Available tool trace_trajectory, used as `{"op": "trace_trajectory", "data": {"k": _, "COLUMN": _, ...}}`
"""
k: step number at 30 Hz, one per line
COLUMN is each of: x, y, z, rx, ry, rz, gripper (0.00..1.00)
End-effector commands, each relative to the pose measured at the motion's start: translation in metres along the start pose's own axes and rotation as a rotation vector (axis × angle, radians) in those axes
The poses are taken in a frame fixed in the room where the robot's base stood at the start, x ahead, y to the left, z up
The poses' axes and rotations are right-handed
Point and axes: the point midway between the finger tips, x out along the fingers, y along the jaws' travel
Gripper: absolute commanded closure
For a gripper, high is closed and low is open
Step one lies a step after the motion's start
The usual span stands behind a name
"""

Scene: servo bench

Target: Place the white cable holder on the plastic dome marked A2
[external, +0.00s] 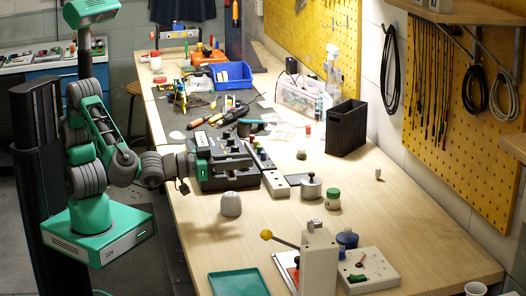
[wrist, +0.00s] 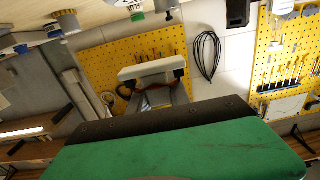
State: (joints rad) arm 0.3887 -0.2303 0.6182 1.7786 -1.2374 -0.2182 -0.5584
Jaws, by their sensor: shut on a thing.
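My gripper (wrist: 152,88) is shut on a white bar-like piece, the white cable holder (wrist: 150,71), held crosswise between the dark fingers in the wrist view. In the external view my gripper (external: 252,157) is level over the bench and points right towards the wall. No A2 marking can be read.
A grey cylinder (external: 311,188), a green-lidded jar (external: 333,199) and a black bin (external: 346,128) stand to the right. A green tray (external: 238,284) and a white fixture (external: 319,262) are at the near edge. Tools clutter the far bench; bare wood lies around the dome.

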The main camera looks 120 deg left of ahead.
Motion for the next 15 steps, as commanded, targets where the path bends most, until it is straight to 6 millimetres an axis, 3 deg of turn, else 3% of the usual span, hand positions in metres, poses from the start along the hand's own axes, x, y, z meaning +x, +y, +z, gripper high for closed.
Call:
{"op": "trace_trajectory", "data": {"k": 6, "x": 0.0, "y": 0.0, "z": 0.044, "rx": 0.005, "ry": -0.001, "rz": 0.0, "gripper": 1.0}}
{"op": "trace_trajectory", "data": {"k": 15, "x": 0.0, "y": 0.0, "z": 0.05, "rx": 0.0, "ry": 0.001, "rz": 0.0, "gripper": 1.0}}
